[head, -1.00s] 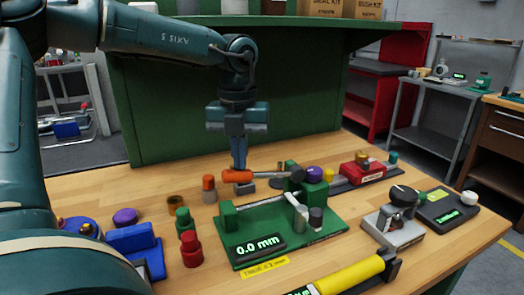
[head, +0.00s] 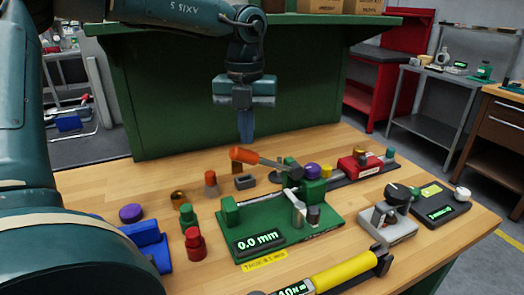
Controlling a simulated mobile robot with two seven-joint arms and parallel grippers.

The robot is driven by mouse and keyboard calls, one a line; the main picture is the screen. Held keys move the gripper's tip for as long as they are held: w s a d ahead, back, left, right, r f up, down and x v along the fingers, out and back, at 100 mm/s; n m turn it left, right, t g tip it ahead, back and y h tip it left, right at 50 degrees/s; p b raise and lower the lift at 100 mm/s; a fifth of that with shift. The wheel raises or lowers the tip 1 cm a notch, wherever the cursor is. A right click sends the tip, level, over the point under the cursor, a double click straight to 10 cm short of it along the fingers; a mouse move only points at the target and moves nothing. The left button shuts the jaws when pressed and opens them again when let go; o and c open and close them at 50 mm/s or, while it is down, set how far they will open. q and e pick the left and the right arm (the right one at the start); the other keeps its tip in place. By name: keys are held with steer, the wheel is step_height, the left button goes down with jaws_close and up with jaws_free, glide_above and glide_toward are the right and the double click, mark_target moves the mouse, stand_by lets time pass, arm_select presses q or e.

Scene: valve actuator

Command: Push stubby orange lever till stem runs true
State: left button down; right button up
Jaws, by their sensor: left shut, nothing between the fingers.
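The orange-handled lever (head: 245,156) has a dark shaft running right to a dark pivot by the green block with a purple knob (head: 312,170). It slopes up to the left. The green fixture plate (head: 325,228) holds a small green block (head: 230,211) on its left and a pale handle (head: 296,206) on its right. The display (head: 258,241) reads 0.0 mm. My left gripper (head: 247,138) points down, shut and empty, just above and behind the orange handle, apparently apart from it. My right gripper is not in view.
Small red (head: 195,245) and green (head: 187,217) parts stand left of the plate. A yellow-handled tool (head: 345,272) lies in front. A grey gauge stand (head: 388,226) and dark digital device (head: 440,205) are to the right. A green shelf unit (head: 180,100) rises behind.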

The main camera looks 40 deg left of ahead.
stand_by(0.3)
arm_select(q)
steer(key=shift+r+p, duration=1.85)
steer(key=shift+r, duration=0.75)
steer(key=shift+f, duration=0.1)
